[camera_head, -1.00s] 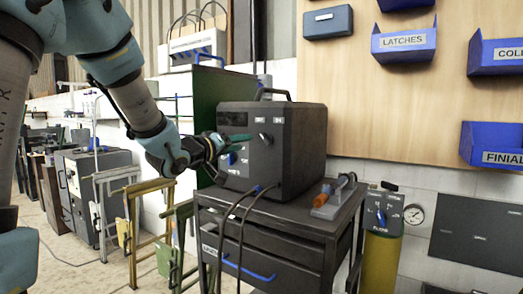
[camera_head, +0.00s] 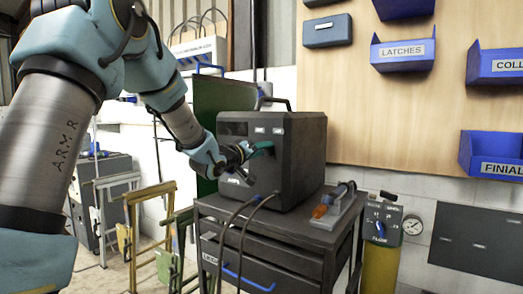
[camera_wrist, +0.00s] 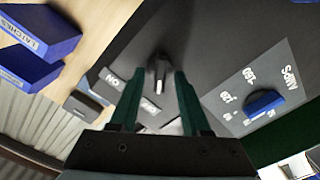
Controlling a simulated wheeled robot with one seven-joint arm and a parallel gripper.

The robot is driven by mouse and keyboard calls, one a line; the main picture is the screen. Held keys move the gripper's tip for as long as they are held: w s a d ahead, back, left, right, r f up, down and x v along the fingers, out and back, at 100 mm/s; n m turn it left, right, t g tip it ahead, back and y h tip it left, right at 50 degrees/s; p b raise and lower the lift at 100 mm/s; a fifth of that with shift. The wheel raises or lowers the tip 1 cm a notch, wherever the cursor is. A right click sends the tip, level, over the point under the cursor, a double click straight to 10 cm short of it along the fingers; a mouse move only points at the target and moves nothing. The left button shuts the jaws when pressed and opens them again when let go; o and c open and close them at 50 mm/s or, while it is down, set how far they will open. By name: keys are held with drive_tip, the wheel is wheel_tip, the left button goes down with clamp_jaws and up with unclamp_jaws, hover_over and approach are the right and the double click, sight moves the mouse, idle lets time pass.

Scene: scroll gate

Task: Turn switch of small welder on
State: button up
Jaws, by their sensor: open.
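The small welder (camera_head: 300,150) is a dark box with a top handle, standing on a dark cart. Its switch (camera_wrist: 160,68) is a small grey lever on the front face, seen in the wrist view near ON and OFF labels. My gripper (camera_head: 264,148) is at the upper right of the welder's front. In the wrist view, its green fingers (camera_wrist: 158,80) are open, with one on each side of the switch. I cannot tell if either finger touches it. In the head view the switch is hidden by the fingers. A blue AMPS knob (camera_wrist: 265,101) sits beside the right finger.
The cart (camera_head: 290,232) has a blue drawer handle, and cables hang in front of it. A yellow cylinder (camera_head: 379,262) stands to the right. Blue bins (camera_head: 402,55) hang on the wall panel.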

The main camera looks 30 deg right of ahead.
drive_tip(key=shift+c, duration=0.3)
clamp_jaws()
drive_tip(key=shift+m+b, duration=0.3)
drive_tip(key=shift+b, duration=0.15)
drive_tip(key=m+b, duration=0.3)
drive_tip(key=m, duration=0.1)
drive_tip(key=m+b, duration=0.7)
drive_tip(key=shift+s+d+f+m+b, duration=0.15)
drive_tip(key=shift+s+m+b, duration=0.1)
drive_tip(key=shift+m+b, duration=1.45)
drive_tip(key=shift+m, duration=0.4)
drive_tip(key=shift+r, duration=0.2)
